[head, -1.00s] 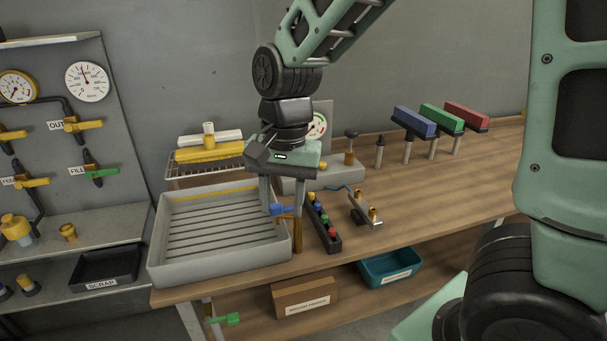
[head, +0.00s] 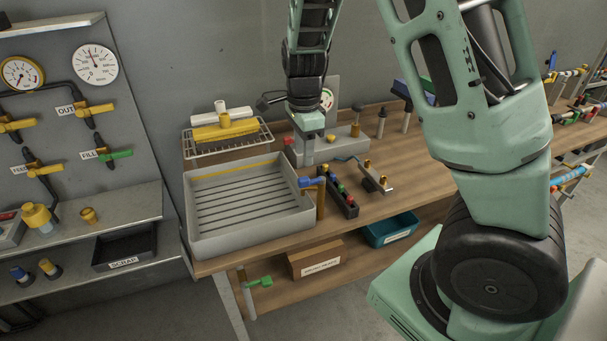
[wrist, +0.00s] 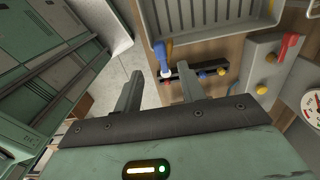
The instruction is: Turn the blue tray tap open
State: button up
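The blue tray tap (head: 311,182) has a blue lever at the front right corner of the grey slatted tray (head: 203,243), beside a brown upright pipe. Its lever points left toward the tray in the head view. My gripper (head: 308,160) hangs above and behind the tap, apart from it, its fingers overlapping there. In the wrist view my gripper (wrist: 160,72) has two fingers well apart with nothing held. The blue lever (wrist: 161,54) shows ahead between the fingertips, with a pale tip. The tap's body is hard to make out.
A dark rack of coloured knobs (head: 351,208) and a brass fitting (head: 375,182) stand right of the tap. A wire rack (head: 262,138) with yellow and white pieces is behind the tray. A green tap (head: 259,282) sits below the bench.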

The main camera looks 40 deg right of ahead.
aim_at(304, 179)
notch_tip(304, 179, down, 8)
dwell(0.5)
grip_shut()
